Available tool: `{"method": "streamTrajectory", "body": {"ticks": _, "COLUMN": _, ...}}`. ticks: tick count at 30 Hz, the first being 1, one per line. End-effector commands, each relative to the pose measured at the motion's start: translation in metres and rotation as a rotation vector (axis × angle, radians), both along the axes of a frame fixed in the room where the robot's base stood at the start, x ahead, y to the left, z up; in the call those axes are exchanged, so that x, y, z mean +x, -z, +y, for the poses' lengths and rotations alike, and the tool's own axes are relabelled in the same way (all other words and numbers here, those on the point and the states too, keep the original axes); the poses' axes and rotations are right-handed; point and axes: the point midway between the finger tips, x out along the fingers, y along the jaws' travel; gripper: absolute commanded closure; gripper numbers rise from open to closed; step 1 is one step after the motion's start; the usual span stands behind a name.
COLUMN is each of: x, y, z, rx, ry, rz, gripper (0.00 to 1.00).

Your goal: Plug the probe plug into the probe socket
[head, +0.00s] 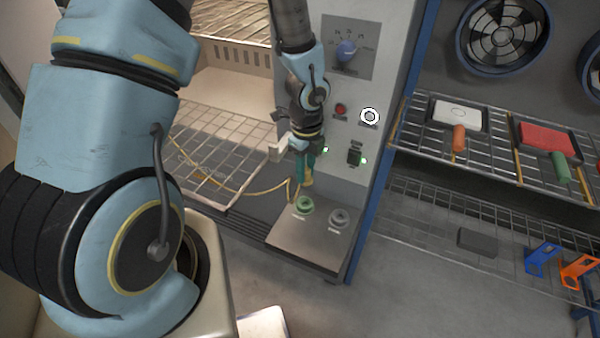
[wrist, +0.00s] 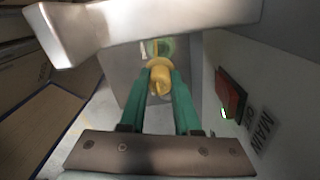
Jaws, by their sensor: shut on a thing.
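My gripper (head: 306,170) points down in front of the grey control cabinet, its green fingers shut on the yellow probe plug (head: 308,181). In the wrist view the plug (wrist: 159,80) sits between both fingertips. A green round socket (head: 304,204) is on the low ledge just below the plug; it also shows beyond the plug in the wrist view (wrist: 167,47). A grey round socket (head: 339,218) is to its right. Their labels are too small to read. The plug appears above the green socket, apart from it in the head view. A yellow cable (head: 252,192) trails left from the plug.
The cabinet front (head: 353,100) stands close behind my gripper, with a blue knob (head: 346,50), a red button (head: 340,109) and a dark switch (head: 354,156). A wire rack (head: 215,140) lies left.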

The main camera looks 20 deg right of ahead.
Motion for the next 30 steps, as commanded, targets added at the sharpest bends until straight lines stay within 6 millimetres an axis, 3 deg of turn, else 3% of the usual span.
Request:
{"method": "streamTrajectory", "body": {"ticks": 8, "x": 0.001, "y": 0.015, "z": -0.001, "rx": 0.0, "ry": -0.001, "rz": 0.0, "gripper": 1.0}}
{"method": "streamTrajectory", "body": {"ticks": 21, "x": 0.001, "y": 0.056, "z": -0.001, "rx": 0.001, "ry": 0.0, "rz": -0.001, "gripper": 1.0}}
{"method": "streamTrajectory", "body": {"ticks": 30, "x": 0.001, "y": 0.058, "z": -0.001, "rx": 0.001, "ry": -0.001, "rz": -0.001, "gripper": 1.0}}
